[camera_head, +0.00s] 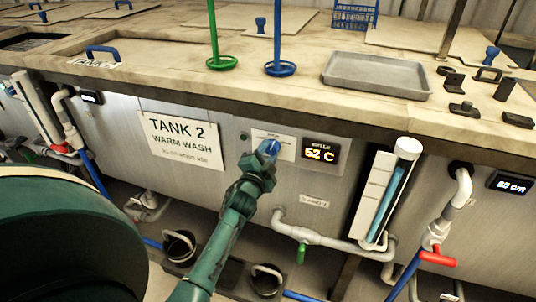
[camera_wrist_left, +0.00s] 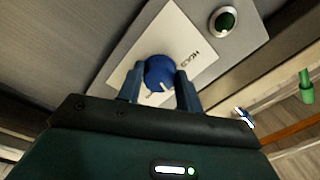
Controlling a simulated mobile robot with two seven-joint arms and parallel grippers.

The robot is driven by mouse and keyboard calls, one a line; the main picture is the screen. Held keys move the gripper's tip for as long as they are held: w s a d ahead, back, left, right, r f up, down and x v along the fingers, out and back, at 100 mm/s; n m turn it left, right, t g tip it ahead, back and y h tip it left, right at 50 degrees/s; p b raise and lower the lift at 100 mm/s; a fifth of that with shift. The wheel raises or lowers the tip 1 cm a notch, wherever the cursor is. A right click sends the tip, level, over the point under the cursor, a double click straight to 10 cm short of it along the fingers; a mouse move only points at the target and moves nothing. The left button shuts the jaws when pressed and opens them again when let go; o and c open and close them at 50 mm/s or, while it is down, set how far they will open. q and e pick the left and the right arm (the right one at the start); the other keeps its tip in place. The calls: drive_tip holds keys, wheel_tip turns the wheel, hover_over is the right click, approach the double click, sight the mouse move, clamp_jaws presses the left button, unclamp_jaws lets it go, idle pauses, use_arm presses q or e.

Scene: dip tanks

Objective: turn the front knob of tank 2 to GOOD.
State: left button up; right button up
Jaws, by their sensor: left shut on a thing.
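Tank 2 has a grey metal front with a white sign (camera_head: 180,142) reading TANK 2 WARM WASH. Right of it, the round blue front knob (camera_head: 269,147) sits on a white label plate (camera_head: 288,146). My left gripper (camera_head: 264,159) is at the knob. In the left wrist view the blue knob (camera_wrist_left: 160,72) lies between the two fingers (camera_wrist_left: 158,88), which are shut on it. A small white mark shows on the knob's near edge. The plate's lettering is partly hidden, and I cannot read the knob's setting. My right gripper is out of view.
A lit display (camera_head: 321,151) reads 52 C beside the knob. A green button (camera_wrist_left: 225,20) sits near the plate. A level tube (camera_head: 388,190), pipes and a red valve handle (camera_head: 437,258) stand out at the right. A grey tray (camera_head: 376,75) and blue and green rods stand on the top.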

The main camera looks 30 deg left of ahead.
use_arm(q)
drive_tip(key=m, duration=0.4)
drive_tip(key=shift+r+m+b, duration=0.2)
drive_tip(key=shift+m+b, duration=0.1)
drive_tip(key=shift+m, duration=0.1)
drive_tip(key=shift+r+m, duration=0.1)
drive_tip(key=shift+m, duration=1.9)
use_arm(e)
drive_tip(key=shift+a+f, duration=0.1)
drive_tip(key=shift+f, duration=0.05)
use_arm(q)
drive_tip(key=shift+m+h, duration=0.3)
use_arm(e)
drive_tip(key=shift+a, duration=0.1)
use_arm(q)
drive_tip(key=o, duration=1)
